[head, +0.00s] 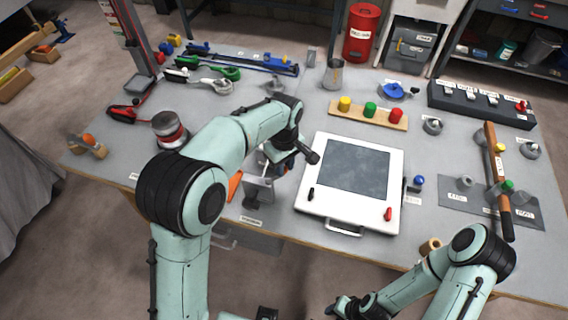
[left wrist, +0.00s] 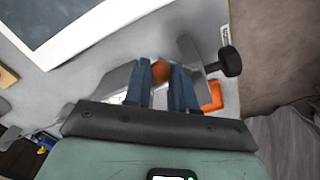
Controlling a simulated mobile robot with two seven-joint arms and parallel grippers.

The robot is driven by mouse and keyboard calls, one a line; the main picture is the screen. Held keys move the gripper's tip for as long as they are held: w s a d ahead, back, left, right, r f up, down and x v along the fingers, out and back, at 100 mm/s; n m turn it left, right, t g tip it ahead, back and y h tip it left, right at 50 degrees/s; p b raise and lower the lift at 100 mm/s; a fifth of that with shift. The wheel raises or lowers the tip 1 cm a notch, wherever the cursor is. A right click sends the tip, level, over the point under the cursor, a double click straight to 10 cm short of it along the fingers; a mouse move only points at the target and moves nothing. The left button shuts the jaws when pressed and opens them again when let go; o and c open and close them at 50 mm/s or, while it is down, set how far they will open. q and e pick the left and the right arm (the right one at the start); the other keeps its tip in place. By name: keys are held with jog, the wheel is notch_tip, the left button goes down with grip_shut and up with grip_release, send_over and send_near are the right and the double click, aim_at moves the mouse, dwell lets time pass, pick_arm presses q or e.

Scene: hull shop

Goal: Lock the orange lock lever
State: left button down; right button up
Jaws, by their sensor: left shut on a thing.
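A grey metal fixture (head: 258,190) stands at the table's front edge, left of the white-framed panel. In the left wrist view, the fixture (left wrist: 188,50) has a black knob (left wrist: 230,61) on its side. An orange bent piece (head: 235,186) is beside it and also shows in the left wrist view (left wrist: 213,96). My left gripper (left wrist: 160,72) is shut on an orange-brown ball knob (left wrist: 161,71) between its blue fingers. Whether this knob joins the orange piece is hidden. My right gripper (head: 345,306) is low in the head view, its fingers unclear.
The white-framed panel (head: 312,190) lies just right of the fixture. A red-banded cylinder (head: 170,131) stands to the left. A wooden strip with coloured buttons (head: 368,114) lies behind the panel. A long wooden bar (head: 496,165) lies at the right.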

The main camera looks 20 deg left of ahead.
pick_arm(q)
jog(key=shift+s+d+m, duration=0.25)
jog(key=shift+s+m, duration=0.5)
jog(key=shift+m, duration=1.1)
jog(key=shift+s+d+m, duration=0.2)
jog(key=shift+s+m, duration=0.55)
jog(key=shift+m, duration=1.05)
jog(key=shift+s+d+m, duration=0.25)
jog(key=shift+s+m, duration=0.5)
jog(key=shift+m, duration=1.1)
pick_arm(e)
jog(key=shift+f, duration=0.1)
pick_arm(q)
jog(key=c, duration=1)
grip_release()
jog(key=shift+o, duration=0.2)
jog(key=shift+r, duration=0.15)
notch_tip(320, 180, up, 13)
jog(key=p, duration=0.1)
jog(key=shift+p, duration=0.3)
pick_arm(e)
jog(key=shift+w+r, duration=0.9)
jog(key=shift+r, duration=0.3)
